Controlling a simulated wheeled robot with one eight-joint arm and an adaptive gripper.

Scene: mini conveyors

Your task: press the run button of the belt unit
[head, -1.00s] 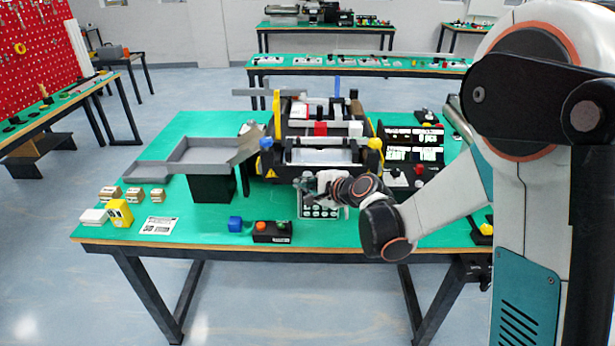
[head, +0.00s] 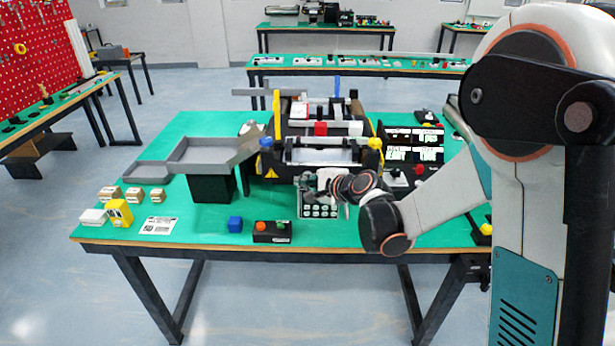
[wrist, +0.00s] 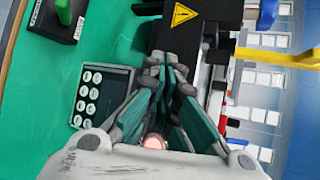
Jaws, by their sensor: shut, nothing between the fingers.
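The belt unit (head: 322,157) stands at the back middle of the green table, with yellow and blue knobs at its front corners. A small black control box (head: 272,237) with an orange and a green button (head: 281,224) sits at the table's front edge. In the wrist view a black box with a green button (wrist: 64,12) shows at the upper left, cut by the frame edge. My gripper (head: 303,180) is shut and empty in front of the belt unit. In the wrist view its fingertips (wrist: 168,62) are together beside the unit's black side, apart from the green button.
A panel with several round white keys (head: 318,211) lies just below my gripper; it also shows in the wrist view (wrist: 102,95). A grey tray (head: 203,153) stands left of the unit. A display (head: 412,143) stands right.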

